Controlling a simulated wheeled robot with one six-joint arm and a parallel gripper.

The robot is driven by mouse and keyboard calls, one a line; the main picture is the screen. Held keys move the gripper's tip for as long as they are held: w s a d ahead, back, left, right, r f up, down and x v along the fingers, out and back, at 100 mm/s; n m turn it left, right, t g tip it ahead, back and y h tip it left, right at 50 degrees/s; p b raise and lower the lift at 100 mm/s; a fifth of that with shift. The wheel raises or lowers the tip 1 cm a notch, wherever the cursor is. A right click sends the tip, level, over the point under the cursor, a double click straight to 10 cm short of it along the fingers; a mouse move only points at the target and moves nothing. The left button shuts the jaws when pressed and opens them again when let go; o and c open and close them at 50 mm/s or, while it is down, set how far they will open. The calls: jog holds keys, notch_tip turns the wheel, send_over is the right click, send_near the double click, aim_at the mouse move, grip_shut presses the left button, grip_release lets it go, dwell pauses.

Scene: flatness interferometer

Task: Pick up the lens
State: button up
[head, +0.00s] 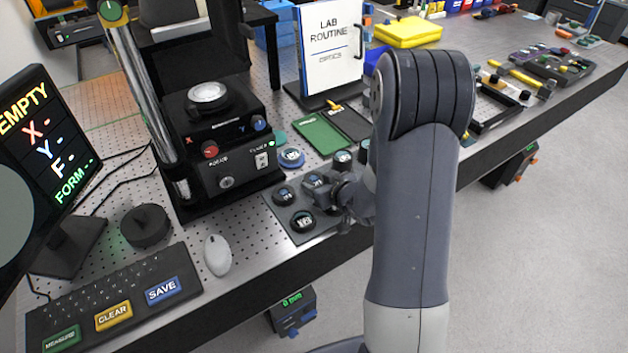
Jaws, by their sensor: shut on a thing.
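Several round, dark-rimmed lenses with labelled tops stand on a grey tray (328,231) near the table's front edge. One lens (284,194) stands at the left of the tray and another (303,221) at its front. My gripper (326,190) is low over the tray and shut on a lens (315,180). My wrist and arm cover part of the tray and the right side of the held lens. I cannot tell whether the held lens touches the tray.
The interferometer (225,150) with its tall post stands left of the tray. A blue-rimmed round piece (291,158) and a green pad (318,137) lie behind. A mouse (217,255) and keyboard (110,300) are at front left. A routine board (330,50) stands at the back.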

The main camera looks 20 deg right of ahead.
jog(key=c, duration=0.3)
